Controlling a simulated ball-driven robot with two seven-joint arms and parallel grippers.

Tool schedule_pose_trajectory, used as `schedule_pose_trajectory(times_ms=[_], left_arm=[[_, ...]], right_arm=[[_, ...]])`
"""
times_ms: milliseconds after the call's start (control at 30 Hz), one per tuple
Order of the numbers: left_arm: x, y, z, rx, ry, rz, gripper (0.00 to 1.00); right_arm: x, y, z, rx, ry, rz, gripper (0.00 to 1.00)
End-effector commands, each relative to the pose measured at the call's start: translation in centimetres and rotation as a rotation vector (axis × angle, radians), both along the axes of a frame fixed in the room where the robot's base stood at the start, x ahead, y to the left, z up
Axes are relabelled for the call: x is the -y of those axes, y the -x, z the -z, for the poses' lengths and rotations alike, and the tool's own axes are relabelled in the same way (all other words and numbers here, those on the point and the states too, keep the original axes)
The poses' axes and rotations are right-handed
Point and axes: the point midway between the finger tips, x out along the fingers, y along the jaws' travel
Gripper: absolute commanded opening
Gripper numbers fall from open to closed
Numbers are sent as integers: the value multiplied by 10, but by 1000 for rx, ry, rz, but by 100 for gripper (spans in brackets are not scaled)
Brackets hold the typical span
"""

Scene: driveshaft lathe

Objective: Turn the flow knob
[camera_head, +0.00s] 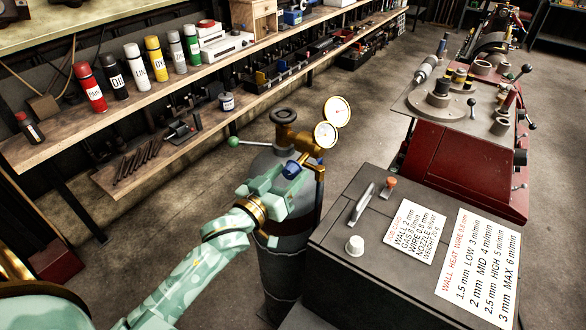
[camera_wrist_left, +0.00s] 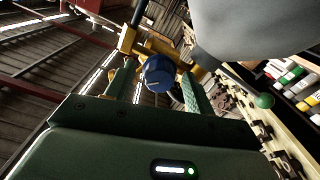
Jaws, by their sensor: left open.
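The flow knob is a blue knob (camera_head: 291,169) on the brass regulator (camera_head: 297,138) at the top of a grey gas cylinder (camera_head: 282,240) in the head view. In the left wrist view the blue knob (camera_wrist_left: 158,73) shows ahead, between the two green fingers. My left gripper (camera_head: 280,183) is open at the knob, one finger on each side. In the left wrist view a gap seems to remain on the right; contact on the left I cannot tell. My right gripper is not in view.
A grey welding machine (camera_head: 330,240) with a white knob (camera_head: 354,245) stands to the right. A shelf (camera_head: 60,147) with cans runs behind left.

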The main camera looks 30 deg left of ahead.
Motion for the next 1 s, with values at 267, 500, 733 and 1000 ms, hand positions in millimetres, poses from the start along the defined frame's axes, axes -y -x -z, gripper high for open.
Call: schedule_pose_trajectory(times_ms=[267, 500, 733, 1000], left_arm=[[3, -25, 0, 0, -1, 0, 54], [4, -25, 1, -1, 0, 0, 54], [4, -25, 1, -1, 0, 0, 9], [4, -25, 0, 3, -28, 0, 9]], right_arm=[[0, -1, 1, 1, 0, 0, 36], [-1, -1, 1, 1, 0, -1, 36], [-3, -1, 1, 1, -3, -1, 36], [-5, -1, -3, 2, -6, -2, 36]])
